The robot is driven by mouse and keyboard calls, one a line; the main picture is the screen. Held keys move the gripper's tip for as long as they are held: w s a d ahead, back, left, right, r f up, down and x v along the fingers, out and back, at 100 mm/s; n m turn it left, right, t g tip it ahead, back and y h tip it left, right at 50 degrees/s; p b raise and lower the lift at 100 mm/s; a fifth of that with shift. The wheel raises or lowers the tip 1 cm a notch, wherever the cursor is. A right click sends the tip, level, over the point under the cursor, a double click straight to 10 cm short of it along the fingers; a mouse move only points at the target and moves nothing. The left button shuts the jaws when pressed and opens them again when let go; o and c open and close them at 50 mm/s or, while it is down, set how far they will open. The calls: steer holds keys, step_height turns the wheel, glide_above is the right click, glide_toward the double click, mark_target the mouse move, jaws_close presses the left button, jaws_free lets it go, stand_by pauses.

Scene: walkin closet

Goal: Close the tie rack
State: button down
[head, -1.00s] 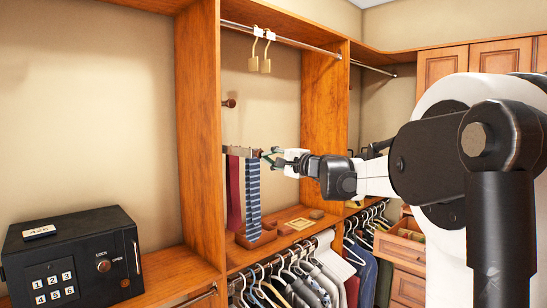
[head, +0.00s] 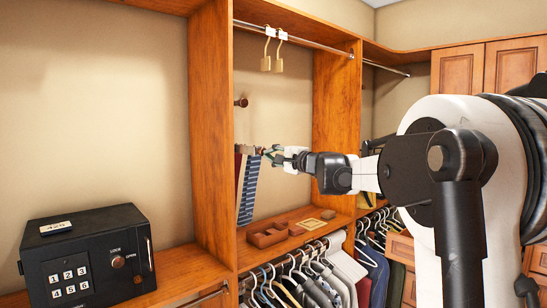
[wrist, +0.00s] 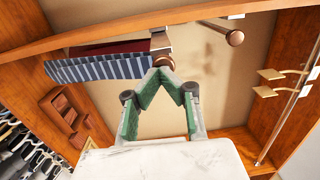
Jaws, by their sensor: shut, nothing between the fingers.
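The tie rack (head: 250,149) is a short metal bar on the wooden upright at the left of the middle closet bay. A red tie (head: 238,175) and blue striped ties (head: 249,190) hang from it, slightly slanted. In the wrist view, the striped ties (wrist: 100,68) and the rack's metal end (wrist: 159,40) lie just beyond my fingertips. A round copper-coloured knob (wrist: 163,61) is at that end. My gripper (head: 269,154) is shut and empty; its green-padded fingertips (wrist: 168,76) meet at the knob and appear to touch it. The rack's far end is hidden by the ties.
A wooden organizer (head: 268,235) sits on the shelf below. A black safe (head: 87,258) stands at the left. Clothes (head: 310,275) hang below the shelf.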

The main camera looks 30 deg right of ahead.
steer(key=b+v, duration=0.3)
steer(key=v, duration=1.1)
steer(key=h+p, duration=0.1)
steer(key=p, duration=0.3)
glide_toward(258, 153)
steer(key=x, duration=0.4)
steer(key=shift+w+a+f+m+t, duration=0.2)
steer(key=shift+w+m+t, duration=0.1)
steer(key=shift+w+m, duration=0.1)
steer(key=x, duration=0.5)
steer(key=shift+f+b, duration=0.2)
steer(key=shift+b, duration=0.15)
steer(key=shift+s, duration=0.1)
